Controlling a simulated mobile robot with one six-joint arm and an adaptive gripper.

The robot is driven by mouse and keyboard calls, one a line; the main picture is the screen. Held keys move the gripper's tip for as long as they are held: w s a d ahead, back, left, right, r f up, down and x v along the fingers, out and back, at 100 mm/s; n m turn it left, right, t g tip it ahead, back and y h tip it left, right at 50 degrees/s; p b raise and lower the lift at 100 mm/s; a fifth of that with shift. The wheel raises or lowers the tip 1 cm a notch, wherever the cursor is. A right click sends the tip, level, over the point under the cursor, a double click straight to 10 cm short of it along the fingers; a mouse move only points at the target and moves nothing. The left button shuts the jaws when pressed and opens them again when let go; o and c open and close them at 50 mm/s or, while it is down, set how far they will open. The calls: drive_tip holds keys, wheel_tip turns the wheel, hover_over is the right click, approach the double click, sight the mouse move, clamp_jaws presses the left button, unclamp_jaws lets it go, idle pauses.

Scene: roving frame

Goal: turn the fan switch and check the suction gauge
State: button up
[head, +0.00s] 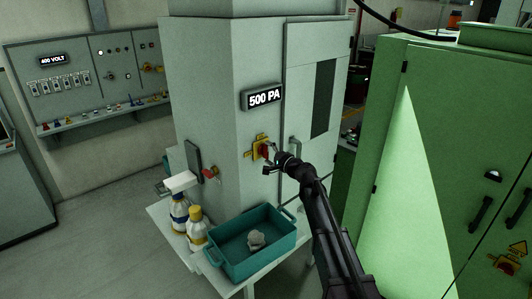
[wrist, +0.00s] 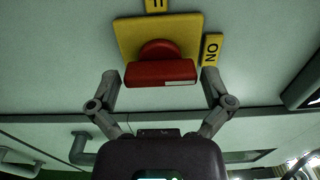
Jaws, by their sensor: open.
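The fan switch (head: 263,149) is a red handle on a yellow plate on the grey cabinet's front. In the wrist view its red handle (wrist: 160,73) lies crosswise in the picture, with a yellow ON label (wrist: 212,49) at the right of the plate. My gripper (head: 274,155) is at the switch. In the wrist view my gripper's fingers (wrist: 160,79) are open, one at each end of the handle; I cannot tell whether they touch it. The suction gauge (head: 264,97), a dark display above the switch, reads 500 PA.
A teal bin (head: 262,264) holding a pale crumpled item stands on a small table below the switch, beside two bottles (head: 196,232). A red knob (head: 211,173) is on the cabinet's left face. A green cabinet (head: 450,150) stands close on the right.

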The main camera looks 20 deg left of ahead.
drive_tip(key=v, duration=1.1)
drive_tip(key=shift+f, duration=0.1)
drive_tip(key=s+d+f+n+g+h, duration=0.2)
drive_tip(key=s+d+f+h, duration=0.3)
drive_tip(key=s+d, duration=0.3)
drive_tip(key=s+d+f+n+g+h+b, duration=0.1)
drive_tip(key=s+d+f+g+h, duration=0.3)
drive_tip(key=s+d+f, duration=0.4)
drive_tip(key=s+d+f+n+g+h+b, duration=0.1)
drive_tip(key=s+d+f+n+g+h, duration=0.2)
drive_tip(key=s+d+f+h, duration=0.3)
drive_tip(key=s+d+f, duration=0.1)
drive_tip(key=s+d, duration=0.3)
drive_tip(key=d, duration=0.5)
drive_tip(key=shift+s+f+n+g, duration=0.2)
drive_tip(key=shift+f+n+g, duration=0.05)
drive_tip(key=shift+n+g, duration=0.15)
drive_tip(key=shift+a, duration=0.1)
idle(3.2)
